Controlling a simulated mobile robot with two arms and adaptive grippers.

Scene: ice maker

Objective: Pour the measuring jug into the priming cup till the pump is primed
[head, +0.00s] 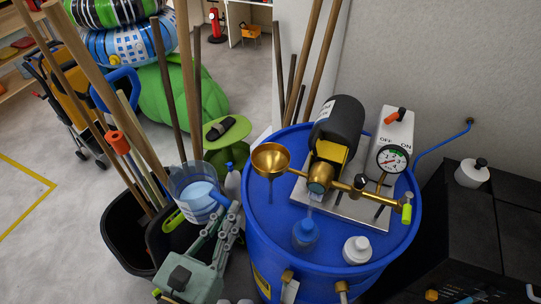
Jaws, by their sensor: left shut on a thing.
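The clear measuring jug (187,180) with pale liquid in it is left of the blue drum. My left gripper (222,213) is shut on the jug, by its blue handle at the lower right. The jug looks close to upright, apart from the priming cup. The brass priming cup (271,154) stands open at the left of the drum top, joined to the pump's brass pipe. The pump (337,130) has a dark motor, a brass body and a round gauge (392,158) beside an OFF/ON switch box (397,128). My right gripper is not in view.
Wooden poles stand in a black bin (125,237) at the left. A dark cabinet (475,235) is at the right. A green stool (227,130) is behind the jug.

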